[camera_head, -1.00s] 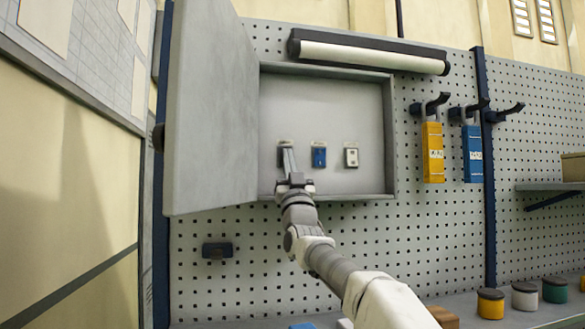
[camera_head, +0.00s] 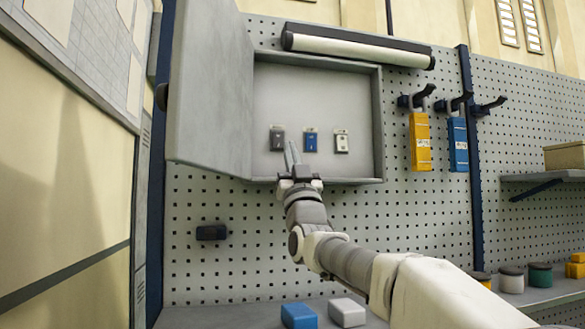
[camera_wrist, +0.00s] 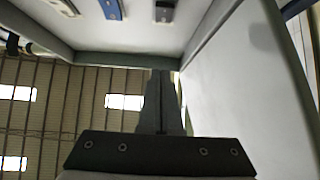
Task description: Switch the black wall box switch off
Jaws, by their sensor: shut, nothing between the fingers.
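The grey wall box (camera_head: 376,125) is open on the pegboard, with its door (camera_head: 208,95) swung out to the left. Inside, the black switch (camera_head: 277,139) is leftmost, beside a blue switch (camera_head: 311,140) and a white switch (camera_head: 341,142). The black switch's lever position is too small to tell. My gripper (camera_head: 292,153) is shut and empty, in front of the box's lower part, just right of and below the black switch, seemingly apart from it. In the wrist view, the shut fingers (camera_wrist: 160,78) point toward the black switch (camera_wrist: 165,11); the blue switch (camera_wrist: 110,9) is beside it.
A lamp (camera_head: 358,49) hangs above the box. Yellow (camera_head: 420,142) and blue (camera_head: 458,145) padlocks hang on hooks to the right. A blue block (camera_head: 299,316) and a white block (camera_head: 347,312) lie on the bench below. The open door bounds the left side.

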